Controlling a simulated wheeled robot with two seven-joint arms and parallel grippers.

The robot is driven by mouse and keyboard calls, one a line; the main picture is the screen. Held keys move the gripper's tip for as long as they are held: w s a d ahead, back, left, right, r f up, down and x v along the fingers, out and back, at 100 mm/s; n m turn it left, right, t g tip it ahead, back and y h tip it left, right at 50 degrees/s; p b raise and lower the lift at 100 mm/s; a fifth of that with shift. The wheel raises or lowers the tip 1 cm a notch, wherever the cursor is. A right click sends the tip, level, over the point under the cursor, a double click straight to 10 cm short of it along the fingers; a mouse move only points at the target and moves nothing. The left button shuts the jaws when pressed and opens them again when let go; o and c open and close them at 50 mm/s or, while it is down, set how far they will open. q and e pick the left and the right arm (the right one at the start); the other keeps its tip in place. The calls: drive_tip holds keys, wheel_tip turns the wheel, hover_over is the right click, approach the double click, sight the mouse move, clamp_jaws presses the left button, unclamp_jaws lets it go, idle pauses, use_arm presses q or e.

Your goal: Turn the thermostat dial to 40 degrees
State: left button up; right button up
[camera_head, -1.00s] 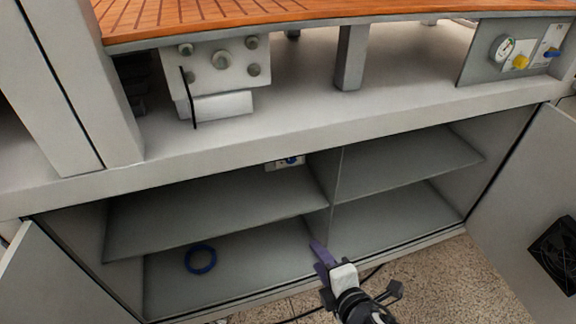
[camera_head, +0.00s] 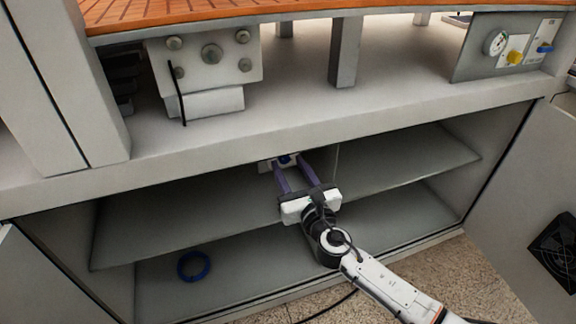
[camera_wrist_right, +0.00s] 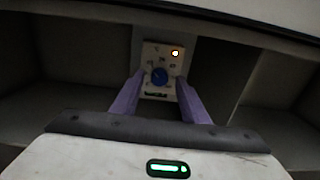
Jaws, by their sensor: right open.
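The thermostat is a small pale panel (camera_wrist_right: 151,53) with a blue round dial (camera_wrist_right: 159,76) and a lit orange lamp at its upper right in the right wrist view. In the head view its dial (camera_head: 284,159) shows at the back of the cabinet, under the top edge. My right gripper (camera_head: 291,166) is open, its two purple fingers pointing at the panel, one on each side of the dial. In the wrist view the fingers (camera_wrist_right: 157,90) stand apart and the dial shows between them; contact cannot be told. The dial's markings are too small to read. My left gripper is not in view.
The open cabinet has grey shelves (camera_head: 400,169) and a middle divider. A blue ring (camera_head: 193,266) lies on the lower left shelf. An open door with a black fan (camera_head: 556,250) stands at right. A panel with a gauge (camera_head: 495,42) and yellow knob is above right.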

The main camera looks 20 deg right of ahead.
drive_tip(key=shift+w, duration=0.75)
clamp_jaws()
